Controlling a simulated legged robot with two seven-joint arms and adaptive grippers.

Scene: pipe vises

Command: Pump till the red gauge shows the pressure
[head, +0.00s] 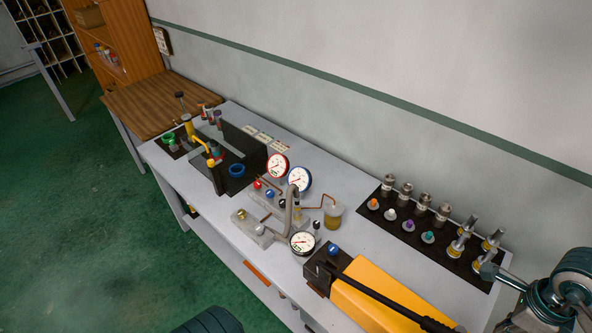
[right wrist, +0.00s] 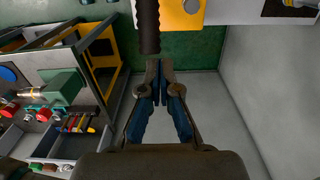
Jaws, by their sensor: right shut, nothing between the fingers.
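The red-rimmed gauge (head: 278,166) stands on the bench beside a blue-rimmed gauge (head: 299,179). Its needle is too small to read surely. The yellow pump (head: 372,299) lies at the bench's front right, with a long black handle (head: 385,296) along its top. A dark-rimmed gauge (head: 302,242) sits left of the pump. In the right wrist view, my right gripper (right wrist: 158,68) is shut and empty. Its tips are close to the end of the black handle (right wrist: 148,28), apparently not around it. My left gripper is not in view.
A dark tray (head: 405,226) of several fittings stands behind the pump. The wall runs along the bench's back; green floor lies in front.

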